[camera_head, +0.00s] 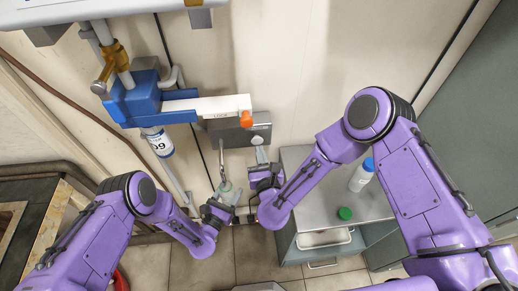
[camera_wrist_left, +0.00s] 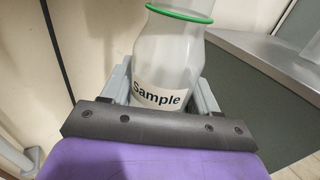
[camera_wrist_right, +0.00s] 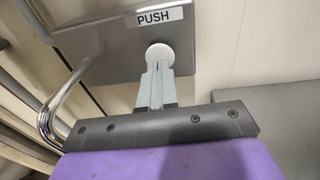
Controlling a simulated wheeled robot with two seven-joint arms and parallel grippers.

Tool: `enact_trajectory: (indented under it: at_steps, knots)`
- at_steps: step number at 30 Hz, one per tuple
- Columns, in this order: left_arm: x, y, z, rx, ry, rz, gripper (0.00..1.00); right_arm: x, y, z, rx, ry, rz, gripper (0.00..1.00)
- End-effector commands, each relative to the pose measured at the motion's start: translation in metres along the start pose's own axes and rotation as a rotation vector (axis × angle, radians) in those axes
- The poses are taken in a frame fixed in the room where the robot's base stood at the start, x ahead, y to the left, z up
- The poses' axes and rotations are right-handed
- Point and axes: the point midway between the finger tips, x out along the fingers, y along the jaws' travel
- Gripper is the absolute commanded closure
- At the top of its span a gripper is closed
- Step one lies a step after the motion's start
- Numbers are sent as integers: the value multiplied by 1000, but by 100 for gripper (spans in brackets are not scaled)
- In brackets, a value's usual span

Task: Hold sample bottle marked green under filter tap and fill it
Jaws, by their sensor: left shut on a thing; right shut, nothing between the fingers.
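The sample bottle (camera_wrist_left: 165,60), clear with a green ring at its mouth and a "Sample" label, stands between my left gripper's fingers (camera_wrist_left: 163,90). The left gripper is shut on it. In the head view the green-rimmed bottle (camera_head: 226,187) is upright below the curved metal tap spout (camera_head: 222,160). My right gripper (camera_wrist_right: 155,80) is shut and empty, its tips at the white round button under the "PUSH" label on the grey tap box (camera_wrist_right: 110,55). They appear to touch the button (camera_wrist_right: 159,52). The spout (camera_wrist_right: 48,120) also shows there. Water flow and fill level cannot be told.
A blue wall device with a white, orange-tipped lever (camera_head: 215,106) sits above the tap. Tiled floor shows below.

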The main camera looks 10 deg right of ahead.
Motion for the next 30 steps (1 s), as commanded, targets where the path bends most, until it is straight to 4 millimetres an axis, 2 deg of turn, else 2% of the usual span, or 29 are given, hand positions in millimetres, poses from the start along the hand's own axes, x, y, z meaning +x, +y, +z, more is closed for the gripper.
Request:
enact_trajectory:
  at_steps: [5,16,23,30]
  knots:
    - [0,0,0,0,0,0,75,18,0,0,0,0,0,100]
    - [0,0,0,0,0,0,75,21,0,0,0,0,0,100]
    - [0,0,0,0,0,0,75,43,-2,1,0,-1,-3,100]
    - [0,1,0,0,0,1,75,45,-2,3,0,-7,-3,100]
